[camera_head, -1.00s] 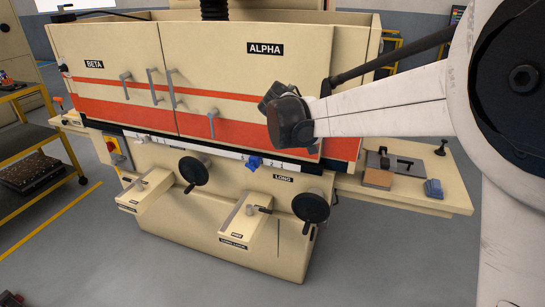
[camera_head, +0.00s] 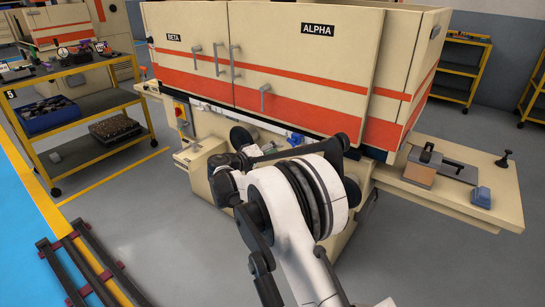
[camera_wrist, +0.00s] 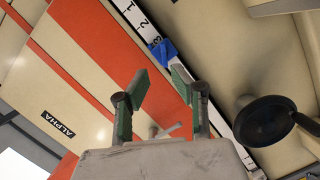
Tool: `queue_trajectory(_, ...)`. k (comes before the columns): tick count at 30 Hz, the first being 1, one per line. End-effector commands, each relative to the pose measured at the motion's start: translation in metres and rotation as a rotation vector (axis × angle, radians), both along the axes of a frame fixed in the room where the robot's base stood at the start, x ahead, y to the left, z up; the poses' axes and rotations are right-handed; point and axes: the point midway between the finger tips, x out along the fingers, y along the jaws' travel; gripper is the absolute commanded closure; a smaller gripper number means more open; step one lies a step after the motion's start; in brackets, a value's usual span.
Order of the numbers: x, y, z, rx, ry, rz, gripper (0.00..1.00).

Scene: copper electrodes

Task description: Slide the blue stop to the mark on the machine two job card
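The blue stop (camera_wrist: 166,50) sits on a white numbered scale strip (camera_wrist: 141,20) along the machine, close by the numeral 3 in the wrist view. A small blue part of it also shows above my arm in the head view (camera_head: 296,139). My gripper (camera_wrist: 160,84) is open, its two green-padded fingers apart with nothing between them. In the wrist picture the stop appears just beyond and between the fingertips; I cannot tell the exact gap. My arm covers much of the machine's front in the head view. No job card can be made out.
A black handwheel (camera_wrist: 265,120) stands right of the fingers. The ALPHA door (camera_head: 310,65) rises above the strip. A side table (camera_head: 450,205) at right holds a blue block (camera_head: 481,197). A yellow-framed cart (camera_head: 75,70) stands at left, with open floor between.

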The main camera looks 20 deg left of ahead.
Motion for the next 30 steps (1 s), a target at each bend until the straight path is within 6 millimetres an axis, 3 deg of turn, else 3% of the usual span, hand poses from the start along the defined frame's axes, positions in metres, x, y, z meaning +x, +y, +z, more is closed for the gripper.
queue_trajectory(8,0.005,0.004,-0.007,-0.006,-0.012,0.004,0.76)
queue_trajectory(27,0.064,-0.021,-0.012,-0.004,-0.011,0.003,0.76)
queue_trajectory(30,0.065,-0.021,-0.013,-0.005,-0.011,0.006,0.76)
